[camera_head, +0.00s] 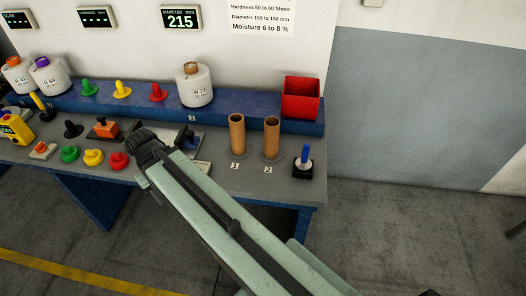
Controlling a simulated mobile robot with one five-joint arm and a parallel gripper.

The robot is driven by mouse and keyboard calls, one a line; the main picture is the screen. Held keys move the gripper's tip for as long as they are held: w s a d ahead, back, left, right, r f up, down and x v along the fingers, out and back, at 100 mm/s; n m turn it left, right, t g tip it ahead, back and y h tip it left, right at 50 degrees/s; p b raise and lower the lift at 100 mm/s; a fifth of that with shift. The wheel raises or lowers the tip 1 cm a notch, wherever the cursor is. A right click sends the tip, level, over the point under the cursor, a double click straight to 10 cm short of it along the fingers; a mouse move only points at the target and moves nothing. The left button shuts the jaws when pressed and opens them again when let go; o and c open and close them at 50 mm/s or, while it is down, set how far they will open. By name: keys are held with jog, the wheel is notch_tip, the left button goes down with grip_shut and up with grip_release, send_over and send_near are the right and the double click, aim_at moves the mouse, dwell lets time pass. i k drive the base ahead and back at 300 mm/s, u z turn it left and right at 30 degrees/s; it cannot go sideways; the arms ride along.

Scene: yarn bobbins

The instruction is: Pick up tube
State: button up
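Two brown cardboard tubes stand upright on the grey bench top (205,182). Tube 1 (237,134) stands behind label 1, and tube 2 (271,138) stands to its right behind label 2. My pale green arm reaches up from the lower right. Its dark end, my gripper (150,143), is over the bench to the left of tube 1 and apart from both tubes. The fingers are too small and dark to show whether they are open or shut.
A red bin (301,98) and a white yarn bobbin (194,86) stand on the blue raised shelf (245,118). Several coloured pieces and a yellow device (17,127) occupy the left side.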

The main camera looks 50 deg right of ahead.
aim_at(238, 135)
jog(key=z, duration=0.95)
jog(key=k, duration=0.3)
jog(key=z, duration=0.55)
jog(key=i, duration=0.1)
jog(key=u, duration=0.15)
